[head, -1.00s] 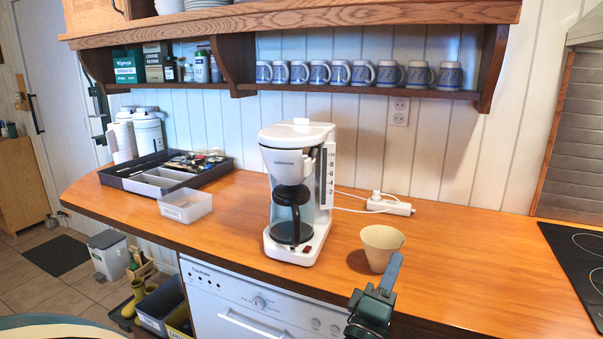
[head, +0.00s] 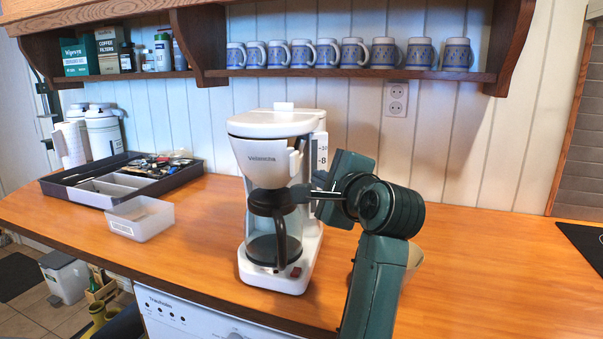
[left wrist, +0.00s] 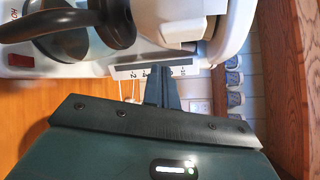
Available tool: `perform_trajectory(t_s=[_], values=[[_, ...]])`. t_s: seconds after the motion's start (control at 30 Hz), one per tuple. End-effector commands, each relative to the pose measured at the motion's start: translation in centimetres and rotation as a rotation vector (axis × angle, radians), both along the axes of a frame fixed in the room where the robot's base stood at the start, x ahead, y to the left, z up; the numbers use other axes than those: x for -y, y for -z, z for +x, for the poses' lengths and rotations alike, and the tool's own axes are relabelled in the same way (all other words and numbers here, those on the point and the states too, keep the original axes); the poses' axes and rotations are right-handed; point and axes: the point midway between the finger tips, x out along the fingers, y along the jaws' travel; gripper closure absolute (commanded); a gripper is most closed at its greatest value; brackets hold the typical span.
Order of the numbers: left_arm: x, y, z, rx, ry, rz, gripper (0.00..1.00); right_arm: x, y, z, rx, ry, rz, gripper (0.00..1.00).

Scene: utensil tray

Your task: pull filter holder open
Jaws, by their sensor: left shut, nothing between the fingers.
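The white coffee maker (head: 268,124) stands upright on the wooden counter, with its glass pot (head: 270,248) on the base. Its filter holder (head: 264,165) is the white, tapered front part marked "Valencia", above the pot. The holder also shows at the top of the left wrist view (left wrist: 172,22). My left gripper (head: 304,194) is shut and empty. Its fingers point left, at the machine's right side, just below the holder; whether they touch it I cannot tell. The fingers also show in the left wrist view (left wrist: 156,70). My right gripper is out of view.
A beige paper filter (head: 415,259) is mostly hidden behind my left arm. A clear tray (head: 140,222) and a dark utensil tray (head: 68,194) stand to the left. A shelf (head: 350,76) with several mugs hangs above. Counter to the right is clear.

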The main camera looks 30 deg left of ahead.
Motion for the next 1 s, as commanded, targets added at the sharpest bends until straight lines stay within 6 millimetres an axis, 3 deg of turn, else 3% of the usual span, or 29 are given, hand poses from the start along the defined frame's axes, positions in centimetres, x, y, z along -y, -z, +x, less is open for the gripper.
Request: perform_trajectory(t_s=[0.5, 0.7, 1.0], values=[[-6.6, 0.9, 4.6, -0.002, -0.003, 0.002, 1.0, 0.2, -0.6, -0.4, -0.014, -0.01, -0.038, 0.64], [-7.8, 1.2, 5.5, 0.0, -0.001, 0.0, 1.0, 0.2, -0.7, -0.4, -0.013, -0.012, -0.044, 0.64], [-8.0, 1.3, 5.6, 0.0, -0.001, -0.001, 1.0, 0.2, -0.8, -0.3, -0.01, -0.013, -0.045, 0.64]])
